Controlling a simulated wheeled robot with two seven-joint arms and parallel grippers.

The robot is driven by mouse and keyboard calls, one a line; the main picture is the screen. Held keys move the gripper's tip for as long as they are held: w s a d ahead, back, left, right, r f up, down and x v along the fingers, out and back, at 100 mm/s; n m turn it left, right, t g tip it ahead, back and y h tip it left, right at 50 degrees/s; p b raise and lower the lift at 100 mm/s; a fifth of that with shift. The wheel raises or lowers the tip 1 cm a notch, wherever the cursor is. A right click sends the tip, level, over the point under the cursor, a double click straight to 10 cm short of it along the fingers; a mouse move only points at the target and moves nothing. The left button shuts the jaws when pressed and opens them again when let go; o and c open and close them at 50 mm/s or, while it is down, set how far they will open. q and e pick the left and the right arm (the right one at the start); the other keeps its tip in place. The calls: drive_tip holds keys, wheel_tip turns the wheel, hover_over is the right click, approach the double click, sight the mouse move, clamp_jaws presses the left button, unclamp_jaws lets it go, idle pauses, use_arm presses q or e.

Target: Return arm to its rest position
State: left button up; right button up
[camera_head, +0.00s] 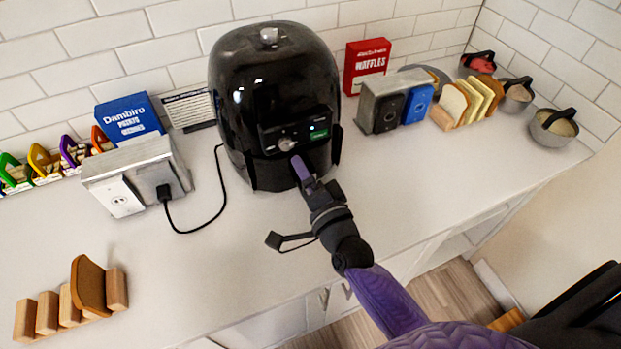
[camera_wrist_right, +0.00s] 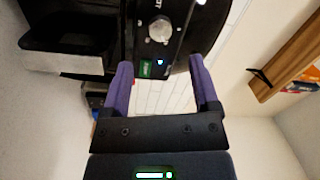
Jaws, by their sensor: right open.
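My right arm (camera_head: 385,300) reaches in from the lower right over the counter. Its gripper (camera_head: 302,170) is in front of the black air fryer (camera_head: 270,80), just below the knob (camera_head: 287,144) and the lit green display (camera_head: 319,134). In the right wrist view the gripper (camera_wrist_right: 164,78) is open, with its two purple fingers apart and nothing between them. The fryer's knob (camera_wrist_right: 159,30) and panel lie beyond the fingertips. I cannot tell whether a fingertip touches the fryer. My left gripper is not in view.
A power outlet box (camera_head: 125,175) with a black cord stands left of the fryer. A toaster (camera_head: 385,103), bread slices (camera_head: 455,104) and bowls (camera_head: 553,130) are on the right. A wooden rack (camera_head: 47,312) holds a brown slice at the front left. The middle-left counter is mostly clear.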

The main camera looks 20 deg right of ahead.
drive_tip(key=s, duration=0.3)
drive_tip(key=shift+s+d+f, duration=0.1)
drive_tip(key=shift+s+d, duration=0.05)
drive_tip(key=shift+s, duration=0.25)
